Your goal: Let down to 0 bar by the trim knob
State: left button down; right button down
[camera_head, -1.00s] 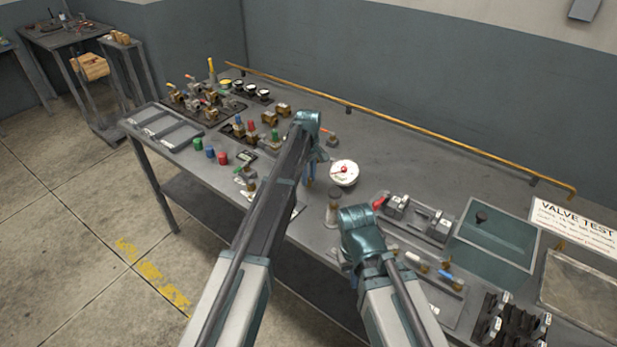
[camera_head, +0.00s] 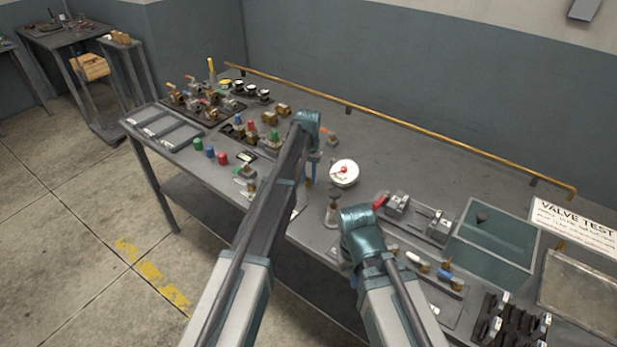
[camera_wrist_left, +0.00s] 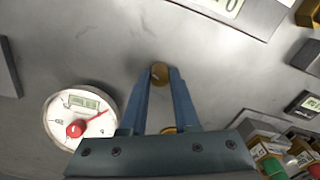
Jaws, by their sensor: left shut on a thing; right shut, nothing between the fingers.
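The small round brass trim knob (camera_wrist_left: 159,72) shows in the left wrist view between the fingertips of my left gripper (camera_wrist_left: 160,80), which is shut on it. In the head view my left gripper (camera_head: 312,168) points down at the bench, and its wrist and arm hide the knob. A white round gauge (camera_wrist_left: 80,118) with a red hub and red needle is to the left in the wrist view. Its needle points up and right; the scale is too small to read. The gauge (camera_head: 344,173) stands right of my left gripper in the head view. My right gripper (camera_head: 352,272) is shut and empty, largely hidden by its wrist.
A dark upright fitting (camera_head: 332,208) stands between my grippers. A red-handled valve fixture (camera_head: 396,205) and a teal box (camera_head: 492,242) are to the right. Valves and coloured caps (camera_head: 210,151) crowd the left. A yellow pipe (camera_head: 430,133) runs along the back; the bench before it is mostly clear.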

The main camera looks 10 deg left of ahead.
aim_at(308, 179)
pick_arm(q)
jog(key=m, duration=1.3)
jog(key=shift+m, duration=0.4)
dwell(0.4)
jog(key=c, duration=0.6)
grip_release()
jog(key=shift+c, duration=0.2)
jog(key=shift+r, duration=0.15)
notch_tip(308, 179, up, 14)
jog(key=p, duration=1.4)
jog(key=shift+f, duration=0.2)
